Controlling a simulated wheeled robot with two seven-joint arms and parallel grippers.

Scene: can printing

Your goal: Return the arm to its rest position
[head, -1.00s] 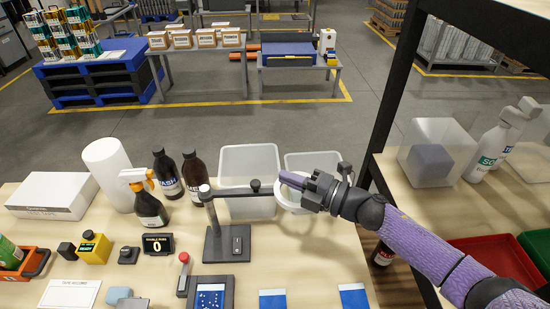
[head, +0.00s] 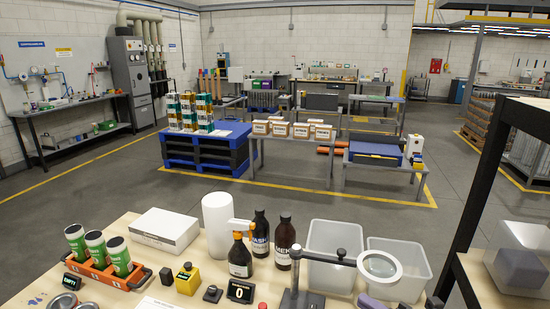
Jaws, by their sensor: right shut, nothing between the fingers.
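My right gripper (head: 372,301) shows only as a purple and dark sliver at the bottom edge of the head view, right of centre. It is shut and empty, just below the white ring of the magnifier (head: 397,264) as seen in the picture. The rest of my right arm is mostly cut off by the frame. My left gripper is not in view.
The workbench (head: 211,277) holds two clear bins (head: 334,240), dark bottles (head: 285,242), a white roll (head: 217,228), a white box (head: 164,230) and an orange carrier (head: 103,274) with several green-labelled cans. A black-framed shelf (head: 486,190) stands at right. Open floor lies beyond.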

